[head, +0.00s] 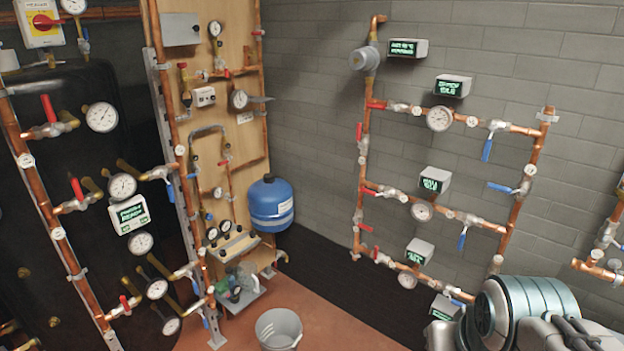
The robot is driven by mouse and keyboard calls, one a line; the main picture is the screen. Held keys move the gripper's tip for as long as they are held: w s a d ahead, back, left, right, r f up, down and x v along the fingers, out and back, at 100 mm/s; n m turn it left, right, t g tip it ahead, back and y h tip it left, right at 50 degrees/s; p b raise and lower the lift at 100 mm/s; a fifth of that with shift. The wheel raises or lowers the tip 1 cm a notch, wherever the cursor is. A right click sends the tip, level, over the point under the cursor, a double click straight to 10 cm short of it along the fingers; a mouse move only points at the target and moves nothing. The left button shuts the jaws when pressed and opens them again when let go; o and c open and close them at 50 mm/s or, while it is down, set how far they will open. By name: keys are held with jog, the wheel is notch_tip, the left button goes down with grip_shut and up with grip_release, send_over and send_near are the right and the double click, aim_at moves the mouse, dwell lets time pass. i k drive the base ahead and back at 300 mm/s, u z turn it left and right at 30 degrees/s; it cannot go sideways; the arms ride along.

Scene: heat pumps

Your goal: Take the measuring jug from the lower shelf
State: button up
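The lower shelf (246,301) is a small grey ledge at the foot of the wooden panel, left of centre. Several small items crowd on it, among them a dark green pump-like piece (236,294). A pale, clear shape (250,274) stands at its right side and may be the measuring jug, but it is too small and blurred to be sure. Part of my arm shows at the bottom right, well away from the shelf. My gripper's fingers are not in view.
A grey bucket (279,329) stands on the reddish floor before the shelf. A blue tank (271,204) hangs above right. Another ledge (233,246) with gauges sits above. Copper pipes with valves (60,232) rise at left; more pipework (362,180) lines the right wall.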

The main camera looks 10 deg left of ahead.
aim_at(247, 270)
jog(key=i, duration=2.65)
jog(key=u, duration=2)
